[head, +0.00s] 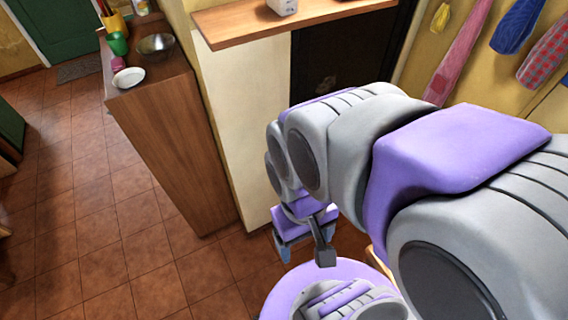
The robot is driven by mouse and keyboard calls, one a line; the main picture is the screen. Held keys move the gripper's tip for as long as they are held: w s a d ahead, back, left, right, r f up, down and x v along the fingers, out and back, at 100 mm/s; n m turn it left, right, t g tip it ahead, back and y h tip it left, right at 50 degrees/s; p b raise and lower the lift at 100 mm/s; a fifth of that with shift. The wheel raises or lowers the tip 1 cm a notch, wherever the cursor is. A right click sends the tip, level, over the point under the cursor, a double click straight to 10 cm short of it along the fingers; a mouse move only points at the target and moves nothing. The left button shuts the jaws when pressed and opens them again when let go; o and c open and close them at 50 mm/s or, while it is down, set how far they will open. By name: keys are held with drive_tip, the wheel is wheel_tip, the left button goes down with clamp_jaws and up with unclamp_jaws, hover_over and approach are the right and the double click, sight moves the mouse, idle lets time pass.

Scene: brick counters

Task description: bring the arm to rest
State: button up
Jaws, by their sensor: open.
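My arm, purple and grey, reaches in from the right of the head view and bends down near the middle. My gripper (307,244) hangs at its end, low over the tiled floor and beside my own purple base. Its fingers are open and point downward. I see nothing between them. Part of the gripper is hidden by the arm's own links.
A wooden counter (165,140) stands at the left, holding a metal bowl (156,44), a white dish (129,77) and a green cup (118,43). A wooden shelf (290,22) juts out above. Cloths hang on the right wall. The tiled floor (90,220) at left is clear.

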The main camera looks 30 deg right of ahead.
wheel_tip(320, 180, down, 22)
drive_tip(key=b, duration=2.2)
drive_tip(key=shift+f, duration=0.15)
drive_tip(key=shift+a, duration=0.1)
